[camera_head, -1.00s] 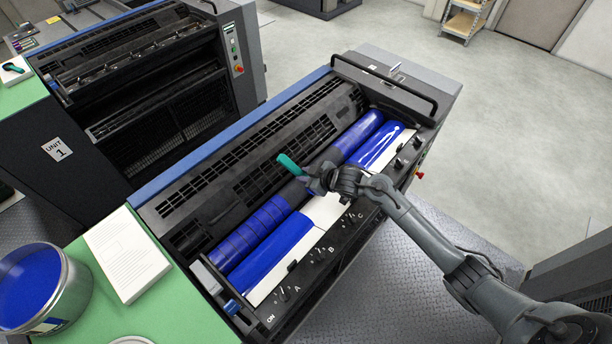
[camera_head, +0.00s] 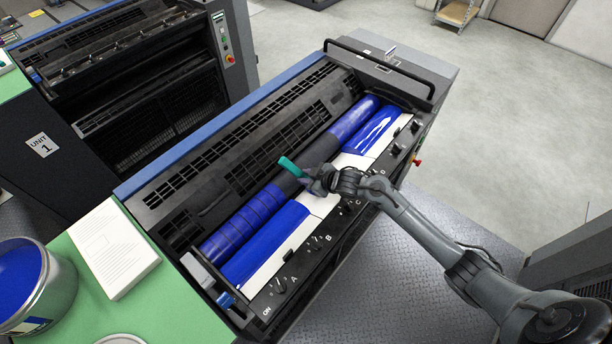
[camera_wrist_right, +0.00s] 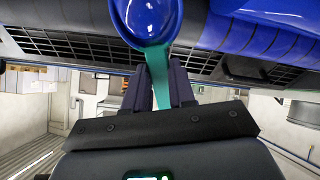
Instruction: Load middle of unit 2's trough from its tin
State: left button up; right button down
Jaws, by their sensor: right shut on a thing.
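My right gripper (camera_head: 312,180) is shut on a teal-handled ink tool (camera_head: 289,166) above the middle of unit 2's trough (camera_head: 319,204). In the right wrist view, the teal handle (camera_wrist_right: 153,75) passes between the fingers (camera_wrist_right: 167,85), and glossy blue ink covers the tool's far end (camera_wrist_right: 146,18). The trough is white, with blue ink (camera_head: 265,243) along its left part and more blue ink (camera_head: 371,130) at its right part. Bare white shows between them, partly hidden by my gripper. The open tin of blue ink (camera_head: 35,285) stands at lower left. My left gripper is not in view.
A green top (camera_head: 165,305) beside the press holds the tin and a white paper stack (camera_head: 112,247). A blue roller (camera_head: 243,222) runs behind the trough; a knob panel (camera_head: 300,265) runs along its front. Unit 1 (camera_head: 150,100) stands at upper left.

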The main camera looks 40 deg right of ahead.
dwell(0.3)
jog(key=shift+f+b, duration=0.3)
jog(key=shift+f, duration=0.2)
dwell(0.4)
dwell(0.5)
notch_tip(320, 180, up, 4)
jog(key=p, duration=0.5)
jog(key=shift+r, duration=0.25)
